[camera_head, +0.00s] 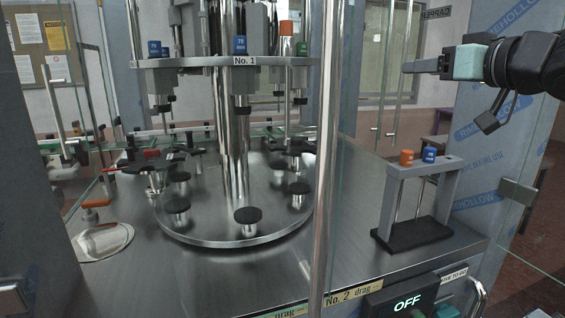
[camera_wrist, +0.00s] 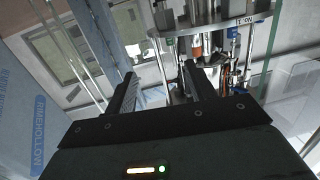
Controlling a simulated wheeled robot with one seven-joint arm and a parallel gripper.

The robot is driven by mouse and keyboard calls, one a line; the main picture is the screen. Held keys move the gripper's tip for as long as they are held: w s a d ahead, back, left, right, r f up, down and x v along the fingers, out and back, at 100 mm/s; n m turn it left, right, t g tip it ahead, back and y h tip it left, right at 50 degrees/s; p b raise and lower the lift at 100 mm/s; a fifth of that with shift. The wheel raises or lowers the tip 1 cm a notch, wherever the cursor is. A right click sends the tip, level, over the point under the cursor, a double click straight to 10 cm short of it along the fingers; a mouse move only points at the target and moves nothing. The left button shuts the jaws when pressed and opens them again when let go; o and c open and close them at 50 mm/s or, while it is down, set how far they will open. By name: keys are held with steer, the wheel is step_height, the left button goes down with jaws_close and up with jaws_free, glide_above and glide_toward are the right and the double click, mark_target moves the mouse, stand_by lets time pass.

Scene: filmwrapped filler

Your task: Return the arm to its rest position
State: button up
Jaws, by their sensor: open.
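My gripper (camera_head: 407,67) is at the upper right in the head view, at the end of my black arm, pointing left. It is raised above the grey stand and well clear of it. In the wrist view my gripper (camera_wrist: 158,80) shows two dark fingers spread apart with nothing between them. Beyond the fingers, the filling machine's round upper plate (camera_wrist: 205,27) shows tilted in the picture.
The filling machine's steel turntable (camera_head: 235,225) fills the centre. A grey stand (camera_head: 392,200) with an orange cap (camera_head: 406,158) and a blue cap (camera_head: 429,154) stands at right. A vertical metal post (camera_head: 325,150) and glass panels stand in front. An OFF box (camera_head: 405,302) sits at the front.

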steer(key=s+a+f+g+h, duration=0.2)
steer(key=s+a+f+g, duration=0.15)
steer(key=f, duration=0.65)
steer(key=s+a+f+g+h, duration=0.25)
steer(key=s+a+f, duration=0.2)
steer(key=f, duration=0.45)
steer(key=s+a+f+n+g+h, duration=0.1)
steer(key=s+f+g, duration=0.3)
steer(key=s, duration=0.7)
steer(key=s+a+f+n+g+h, duration=0.1)
steer(key=s+a+f+n+g, duration=0.1)
steer(key=s+f+g, duration=0.3)
steer(key=s+f, duration=0.4)
steer(key=s, duration=0.2)
steer(key=shift+a+f+g, duration=0.25)
steer(key=shift+f+g, duration=0.05)
